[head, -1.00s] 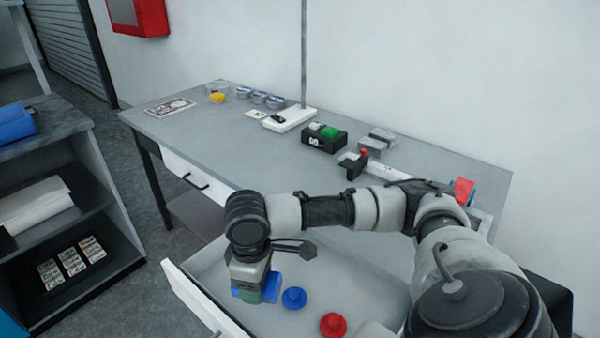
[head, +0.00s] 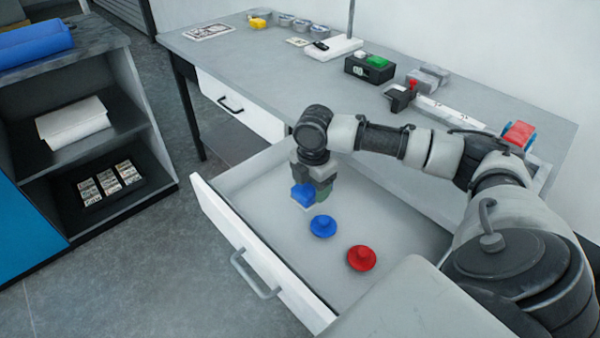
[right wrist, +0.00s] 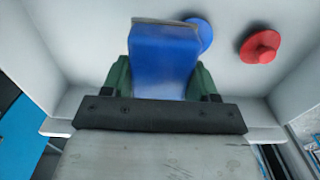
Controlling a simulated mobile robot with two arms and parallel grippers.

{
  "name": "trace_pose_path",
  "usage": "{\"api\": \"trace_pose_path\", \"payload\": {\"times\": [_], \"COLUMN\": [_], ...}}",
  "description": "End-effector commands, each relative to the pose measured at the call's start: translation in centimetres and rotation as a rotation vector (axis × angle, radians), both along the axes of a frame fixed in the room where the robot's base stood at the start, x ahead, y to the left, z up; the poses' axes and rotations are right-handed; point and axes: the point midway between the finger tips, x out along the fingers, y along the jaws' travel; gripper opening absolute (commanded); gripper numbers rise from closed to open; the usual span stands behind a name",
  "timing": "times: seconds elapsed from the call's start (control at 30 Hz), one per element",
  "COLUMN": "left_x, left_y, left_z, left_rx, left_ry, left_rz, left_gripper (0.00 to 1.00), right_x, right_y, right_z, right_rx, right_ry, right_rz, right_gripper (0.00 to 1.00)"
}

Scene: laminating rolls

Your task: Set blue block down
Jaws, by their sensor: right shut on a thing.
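Whether the block's underside touches the drawer floor cannot be told. My left gripper is not in view.
The open white drawer (head: 270,212) holds a blue round knobbed piece (head: 323,226) and a red one (head: 361,258), right of the block. Clear drawer floor lies around them. The grey desk (head: 290,85) stands behind. A shelf unit (head: 130,90) stands at left.

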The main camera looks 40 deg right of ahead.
Motion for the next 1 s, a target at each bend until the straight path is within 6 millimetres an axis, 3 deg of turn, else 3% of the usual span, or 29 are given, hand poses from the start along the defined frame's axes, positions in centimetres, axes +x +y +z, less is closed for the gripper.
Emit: {"api": "trace_pose_path", "payload": {"times": [0.2, 0.33, 0.47, 0.73, 1.0], "left_x": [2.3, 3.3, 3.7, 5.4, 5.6], "left_y": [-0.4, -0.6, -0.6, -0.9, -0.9], "left_z": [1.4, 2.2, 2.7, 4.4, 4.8], "left_rx": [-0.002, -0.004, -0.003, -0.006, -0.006], "left_ry": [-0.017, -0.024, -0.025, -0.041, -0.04], "left_rz": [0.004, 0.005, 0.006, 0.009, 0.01], "left_gripper": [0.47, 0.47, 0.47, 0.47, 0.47], "right_x": [4.5, 6.1, 6.8, 6.8, 6.7], "right_y": [2.5, 3.3, 3.6, 3.6, 3.6], "right_z": [-3.1, -4.2, -4.7, -8.3, -8.6], "right_rx": [0.002, 0.001, -0.001, -0.002, -0.002], "right_ry": [-0.001, -0.001, 0.001, 0.001, 0.0], "right_rz": [0.0, -0.001, -0.002, -0.001, -0.001], "right_gripper": [0.34, 0.34, 0.34, 0.34, 0.34]}}
